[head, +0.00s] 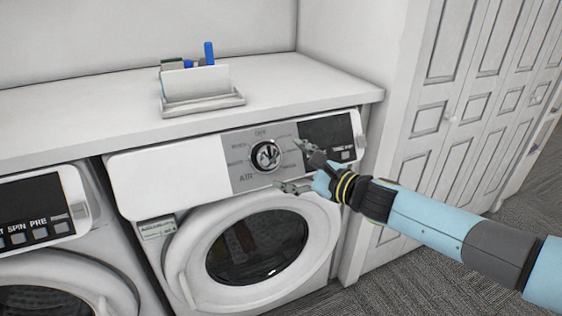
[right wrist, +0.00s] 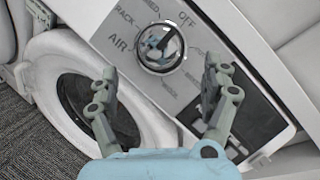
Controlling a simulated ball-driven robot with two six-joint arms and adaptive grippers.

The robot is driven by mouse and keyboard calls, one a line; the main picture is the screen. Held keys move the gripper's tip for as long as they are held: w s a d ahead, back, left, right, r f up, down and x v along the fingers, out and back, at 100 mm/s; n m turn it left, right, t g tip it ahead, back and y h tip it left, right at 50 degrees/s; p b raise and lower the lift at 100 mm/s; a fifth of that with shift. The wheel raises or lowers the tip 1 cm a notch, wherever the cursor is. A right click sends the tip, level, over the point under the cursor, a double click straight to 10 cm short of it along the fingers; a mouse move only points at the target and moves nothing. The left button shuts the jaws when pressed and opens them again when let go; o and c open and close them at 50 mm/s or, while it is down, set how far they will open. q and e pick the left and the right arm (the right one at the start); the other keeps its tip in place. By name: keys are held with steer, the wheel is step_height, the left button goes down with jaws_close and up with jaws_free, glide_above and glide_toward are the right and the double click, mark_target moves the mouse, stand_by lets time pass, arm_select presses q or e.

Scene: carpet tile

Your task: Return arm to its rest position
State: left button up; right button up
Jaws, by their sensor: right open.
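My right arm comes in from the right in the head view. Its gripper (head: 294,167) is in front of the right washing machine's control panel, just right of the round dial (head: 266,155). The fingers are spread and nothing is between them. In the right wrist view the open gripper (right wrist: 160,100) faces the panel, with the chrome dial (right wrist: 161,46) beyond and between the fingertips. A gap seems to show between fingers and dial. My left gripper is not in view.
The right machine's round door (head: 258,245) is closed below the panel. Another machine (head: 45,225) stands at left. A white counter (head: 90,105) runs above both, holding a tray (head: 205,103) with small items. White panelled doors (head: 462,110) stand at right. Grey carpet (head: 410,285) shows below.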

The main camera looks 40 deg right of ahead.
steer(key=shift+s+r, duration=0.1)
steer(key=shift+s, duration=0.4)
steer(key=s+a+f+n+g+b, duration=0.1)
steer(key=s+f+n+g+b, duration=0.15)
steer(key=s+f, duration=0.6)
steer(key=s+a+f+n+g+h+b, duration=0.1)
steer(key=s+a+f+n+g, duration=0.2)
steer(key=f, duration=1)
steer(key=s+f+n+g+b, duration=0.25)
steer(key=s+f, duration=0.45)
steer(key=f, duration=0.4)
steer(key=s+f+n+g, duration=0.2)
steer(key=s+f+n, duration=0.3)
steer(key=s, duration=0.4)
steer(key=s+a+f+n+g+h, duration=0.1)
steer(key=s+f+n+g, duration=0.2)
steer(key=s, duration=0.7)
steer(key=s+a+f+n+g, duration=0.1)
steer(key=s+f+n+g, duration=0.1)
steer(key=s+f+n, duration=0.6)
steer(key=s+n+b, duration=0.1)
steer(key=n, duration=0.2)
steer(key=shift+s+a+h, duration=0.25)
steer(key=shift+s+h, duration=0.15)
